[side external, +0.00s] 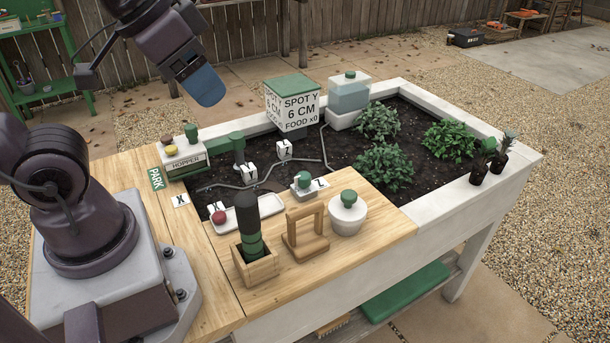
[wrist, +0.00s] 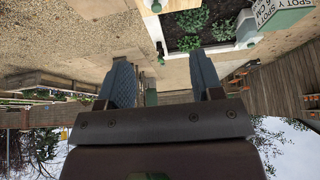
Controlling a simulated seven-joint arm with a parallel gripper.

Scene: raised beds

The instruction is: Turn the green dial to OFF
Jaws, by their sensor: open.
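A small green dial (side external: 303,179) sits on a white base at the near edge of the soil, with a white marked tag beside it. Another green knob (side external: 191,133) tops the white HOPPER box (side external: 184,158) at the left. No OFF mark is readable, so I cannot tell the dial's setting. My gripper (side external: 204,87) is high above the bed's back left, well away from both. In the wrist view its two fingers (wrist: 164,82) are apart with nothing between them. Neither green knob can be made out in the wrist view.
A labelled box with a green lid (side external: 292,105) and a water tank (side external: 349,98) stand at the back. A dark bottle in a wooden holder (side external: 255,268), a wooden handle block (side external: 306,245) and a white lidded jar (side external: 348,216) crowd the front. Leafy plants (side external: 384,165) fill the right.

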